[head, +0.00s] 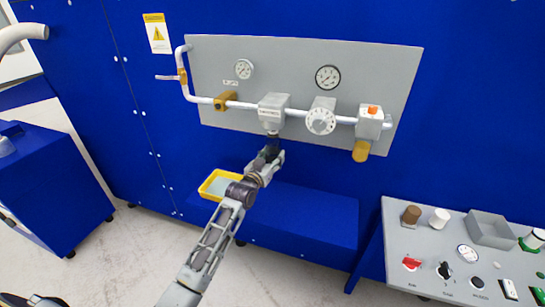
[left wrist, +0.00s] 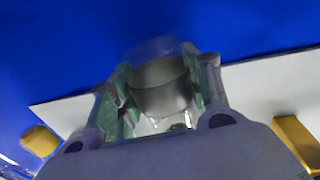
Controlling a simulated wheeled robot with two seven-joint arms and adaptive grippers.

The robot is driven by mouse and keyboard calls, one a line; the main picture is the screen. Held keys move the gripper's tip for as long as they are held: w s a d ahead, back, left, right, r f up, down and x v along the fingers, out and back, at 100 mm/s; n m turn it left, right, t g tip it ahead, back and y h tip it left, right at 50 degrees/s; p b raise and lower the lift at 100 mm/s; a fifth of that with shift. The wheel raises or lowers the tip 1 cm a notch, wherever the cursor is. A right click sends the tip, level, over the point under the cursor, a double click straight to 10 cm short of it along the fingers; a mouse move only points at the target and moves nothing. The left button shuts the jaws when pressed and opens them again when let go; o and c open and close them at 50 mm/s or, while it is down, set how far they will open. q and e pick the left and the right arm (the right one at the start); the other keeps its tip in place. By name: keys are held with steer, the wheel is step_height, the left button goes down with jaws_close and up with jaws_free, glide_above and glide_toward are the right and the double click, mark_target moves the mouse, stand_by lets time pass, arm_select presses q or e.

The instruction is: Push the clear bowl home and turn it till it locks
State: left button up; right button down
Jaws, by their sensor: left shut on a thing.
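The clear bowl (left wrist: 160,88) shows in the left wrist view as a greyish see-through cup between my two green-padded fingers. My left gripper (head: 270,153) is shut on it, directly under the grey filter head (head: 273,108) on the panel's pipe. In the head view the gripper hides most of the bowl, and only a dark part shows at the fingertips. The bowl appears upright and in line with the head. I cannot tell whether its rim is fully seated or how far it is turned. My right gripper is not in view.
The grey panel (head: 215,65) carries two gauges, a white dial regulator (head: 321,116) and a unit with an amber bowl (head: 361,151) on the right. A yellow tray (head: 207,192) sits below on the blue ledge (head: 300,215). A grey bench (head: 425,245) with controls stands at right.

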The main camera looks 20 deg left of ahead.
mark_target(270, 150)
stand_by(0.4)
arm_select(q)
steer(key=shift+p, duration=0.65)
stand_by(1.2)
steer(key=shift+r+p, duration=2)
steer(key=shift+p, duration=0.4)
